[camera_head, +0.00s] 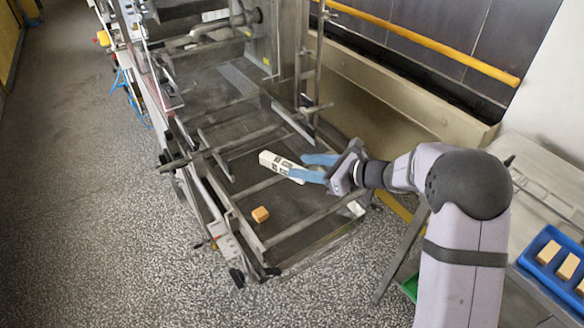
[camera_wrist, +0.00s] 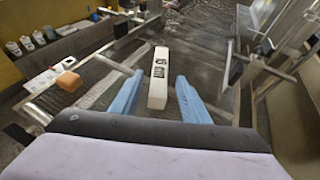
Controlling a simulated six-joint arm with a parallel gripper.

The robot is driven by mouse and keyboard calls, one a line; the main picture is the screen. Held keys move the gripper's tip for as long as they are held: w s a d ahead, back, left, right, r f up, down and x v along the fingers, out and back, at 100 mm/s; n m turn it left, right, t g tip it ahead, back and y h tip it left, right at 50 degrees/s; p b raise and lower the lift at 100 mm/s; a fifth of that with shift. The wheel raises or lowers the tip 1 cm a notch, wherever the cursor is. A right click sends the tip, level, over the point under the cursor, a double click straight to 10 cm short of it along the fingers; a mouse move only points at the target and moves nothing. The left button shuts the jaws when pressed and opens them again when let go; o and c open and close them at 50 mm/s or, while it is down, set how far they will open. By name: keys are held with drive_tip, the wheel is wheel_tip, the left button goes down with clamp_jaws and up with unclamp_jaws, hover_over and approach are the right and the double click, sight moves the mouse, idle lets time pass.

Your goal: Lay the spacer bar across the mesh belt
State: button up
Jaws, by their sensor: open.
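The white spacer bar (camera_head: 283,165) with black markings lies on the mesh belt (camera_head: 290,205). In the wrist view the bar (camera_wrist: 158,80) points away from me, with its near end between the two blue fingers. My gripper (camera_head: 312,168) is open, with a gap between each finger and the bar (camera_wrist: 158,80). Whether the bar rests flat on the mesh is hard to tell. An orange-brown block (camera_head: 260,214) sits on the near left part of the belt; it also shows in the wrist view (camera_wrist: 68,78).
Metal rails and cross bars (camera_head: 300,222) frame the belt. Uprights (camera_head: 318,60) stand beyond the bar. A blue tray (camera_head: 548,262) with several tan blocks stands on a steel table at the right. Mesh around the orange-brown block is clear.

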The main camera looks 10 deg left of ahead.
drive_tip(key=shift+o, duration=0.4)
drive_tip(key=shift+b+v, duration=0.3)
drive_tip(key=shift+v, duration=1.75)
drive_tip(key=shift+n, duration=0.3)
